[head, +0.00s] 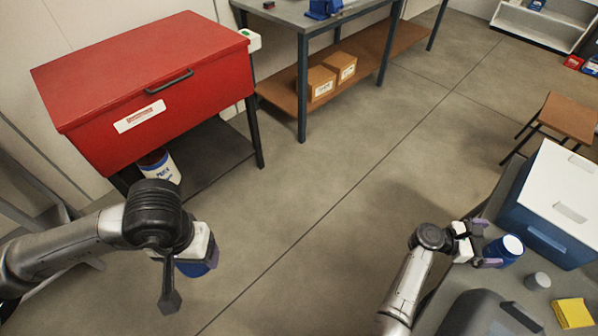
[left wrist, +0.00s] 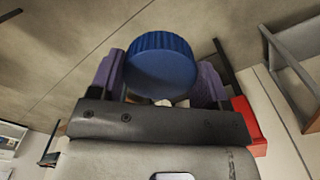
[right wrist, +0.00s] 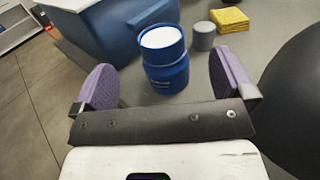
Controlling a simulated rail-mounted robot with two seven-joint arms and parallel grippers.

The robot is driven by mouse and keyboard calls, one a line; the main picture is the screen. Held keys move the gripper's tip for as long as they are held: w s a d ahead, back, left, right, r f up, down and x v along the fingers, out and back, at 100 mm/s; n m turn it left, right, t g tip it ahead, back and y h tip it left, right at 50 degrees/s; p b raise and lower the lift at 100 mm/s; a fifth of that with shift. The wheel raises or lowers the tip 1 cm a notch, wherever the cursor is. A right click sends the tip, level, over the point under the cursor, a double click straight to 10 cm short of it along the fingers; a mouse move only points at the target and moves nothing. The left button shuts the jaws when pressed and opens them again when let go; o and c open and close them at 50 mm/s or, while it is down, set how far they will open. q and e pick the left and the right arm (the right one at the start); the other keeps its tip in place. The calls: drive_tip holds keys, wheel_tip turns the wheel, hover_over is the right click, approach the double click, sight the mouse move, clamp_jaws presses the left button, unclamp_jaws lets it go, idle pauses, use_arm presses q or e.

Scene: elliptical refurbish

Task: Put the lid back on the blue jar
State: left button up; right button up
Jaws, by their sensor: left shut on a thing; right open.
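The blue jar (head: 504,250) stands upright on the grey table at the right, its top a white disc with no lid on it. In the right wrist view the jar (right wrist: 167,75) is ahead of and between the purple fingers, apart from them. My right gripper (head: 484,243) is open and empty beside the jar. The blue ribbed lid (left wrist: 162,65) is held between the purple fingers of my left gripper (left wrist: 160,85). In the head view the lid (head: 196,268) shows partly below the left gripper, over the floor, far from the jar.
On the right table, a blue cooler (head: 550,215) with a white top stands behind the jar. A small grey cylinder (head: 537,281) and a yellow sponge stack (head: 573,312) lie nearer. A red chest (head: 150,85) stands at the left. Open floor separates it from the table.

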sight(496, 249)
use_arm(q)
drive_tip(key=shift+f+b, duration=1.1)
drive_tip(key=shift+f, duration=0.6)
use_arm(e)
drive_tip(key=shift+f, duration=1.7)
drive_tip(key=shift+d, duration=0.1)
drive_tip(key=shift+d, duration=0.55)
use_arm(q)
drive_tip(key=shift+f+b, duration=0.4)
use_arm(e)
drive_tip(key=shift+s+d, duration=0.15)
drive_tip(key=shift+d, duration=1.4)
drive_tip(key=shift+s+d, duration=0.1)
drive_tip(key=shift+d, duration=1.4)
drive_tip(key=shift+c, duration=0.5)
drive_tip(key=c, duration=1.1)
use_arm(q)
drive_tip(key=shift+r+p, duration=1.6)
use_arm(e)
drive_tip(key=shift+r, duration=5.05)
